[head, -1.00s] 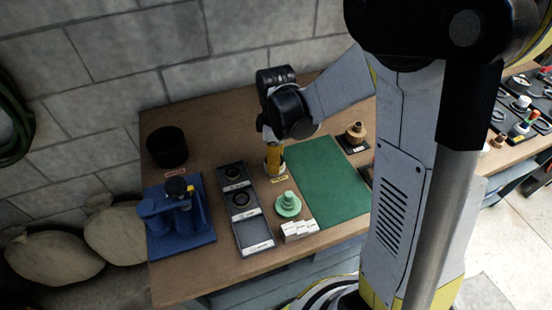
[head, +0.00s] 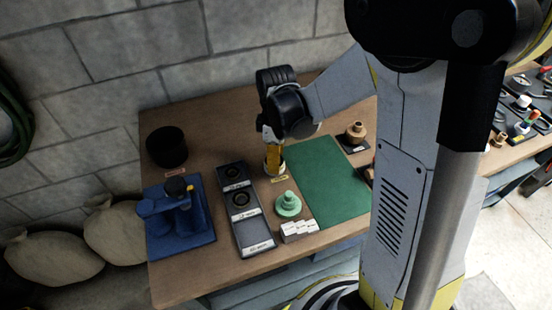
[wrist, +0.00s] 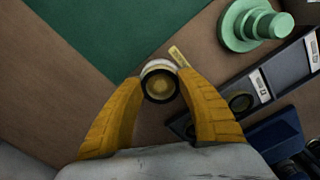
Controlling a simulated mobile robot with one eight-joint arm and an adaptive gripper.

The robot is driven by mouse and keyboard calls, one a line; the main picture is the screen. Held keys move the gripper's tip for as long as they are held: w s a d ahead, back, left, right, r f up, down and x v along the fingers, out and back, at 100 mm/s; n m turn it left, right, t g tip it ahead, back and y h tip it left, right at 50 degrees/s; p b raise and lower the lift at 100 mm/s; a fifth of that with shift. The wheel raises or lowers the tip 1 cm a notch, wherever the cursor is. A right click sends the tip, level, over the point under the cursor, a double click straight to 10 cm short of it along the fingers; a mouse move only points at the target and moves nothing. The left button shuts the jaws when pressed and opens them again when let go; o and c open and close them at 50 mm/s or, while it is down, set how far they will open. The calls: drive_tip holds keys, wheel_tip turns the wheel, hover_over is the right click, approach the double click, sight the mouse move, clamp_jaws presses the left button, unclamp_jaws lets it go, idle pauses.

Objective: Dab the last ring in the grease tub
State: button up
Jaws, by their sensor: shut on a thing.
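My gripper (head: 273,159) points down with its yellow fingers at the grease tub (head: 275,172), a small pale-rimmed pot left of the green mat. In the wrist view my gripper (wrist: 160,86) is shut on a dark ring (wrist: 160,100), held between the fingertips. The ring overlaps the tub (wrist: 155,64), whose pale rim shows behind it. I cannot tell whether the ring touches the grease. Two dark rings lie in a grey tray (head: 258,231) left of the tub, in separate compartments.
A blue fixture (head: 178,220) and a black pot (head: 166,147) are left. The green mat (head: 325,180) is clear; a brass fitting (head: 356,133) stands beyond it.

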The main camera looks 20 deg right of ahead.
drive_tip(key=shift+r+p, duration=2.55)
drive_tip(key=shift+r, duration=1)
drive_tip(key=shift+f, duration=0.1)
